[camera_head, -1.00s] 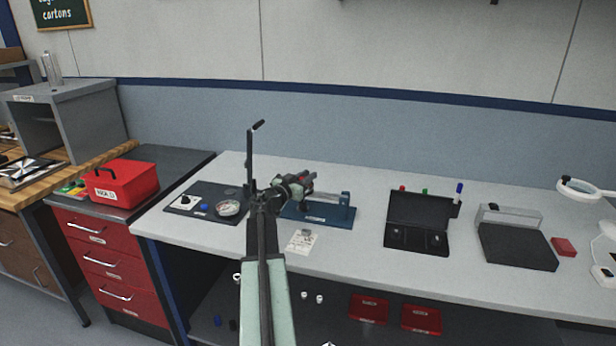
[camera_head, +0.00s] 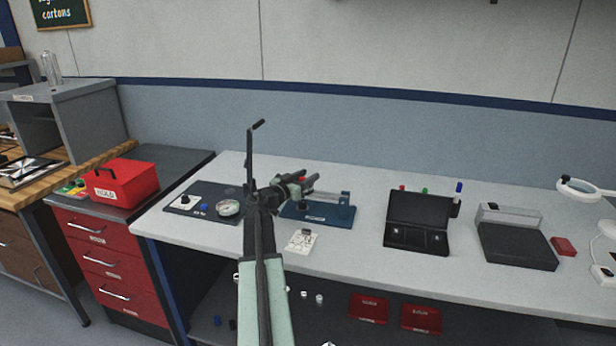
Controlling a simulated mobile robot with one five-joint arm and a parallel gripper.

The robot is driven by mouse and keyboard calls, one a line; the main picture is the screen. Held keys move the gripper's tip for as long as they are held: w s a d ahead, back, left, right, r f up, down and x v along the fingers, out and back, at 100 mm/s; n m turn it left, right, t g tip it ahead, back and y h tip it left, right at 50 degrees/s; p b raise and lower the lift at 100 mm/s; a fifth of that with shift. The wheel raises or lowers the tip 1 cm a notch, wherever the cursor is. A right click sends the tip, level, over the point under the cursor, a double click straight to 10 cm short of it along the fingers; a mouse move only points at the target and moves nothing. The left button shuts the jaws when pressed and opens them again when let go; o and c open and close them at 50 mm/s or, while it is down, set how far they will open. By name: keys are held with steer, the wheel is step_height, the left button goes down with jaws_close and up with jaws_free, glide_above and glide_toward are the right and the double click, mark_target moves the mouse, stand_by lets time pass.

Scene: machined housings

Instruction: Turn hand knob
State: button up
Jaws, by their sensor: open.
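My gripper (camera_head: 311,183) is open and empty at the end of my arm. It points to the right, over or in front of a blue-based fixture (camera_head: 342,216) with a grey raised part on the bench. From this angle I cannot tell its height above the fixture or whether it touches it. My gripper and arm hide the fixture's left part. A dark panel (camera_head: 222,192) lies left of my arm. A small black knob-like part (camera_head: 185,200) sits on its white plate, beside a blue part (camera_head: 204,207) and a round gauge (camera_head: 228,208). I cannot tell which part is the hand knob.
A white card with a small part (camera_head: 300,241) lies near the bench's front edge. An open black case (camera_head: 418,213) and a grey-and-black device (camera_head: 517,245) stand to the right. A red box (camera_head: 122,186) is on the left cabinet. Bare bench lies between fixture and case.

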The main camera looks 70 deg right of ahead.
steer(key=v, duration=0.7)
steer(key=shift+a, duration=0.3)
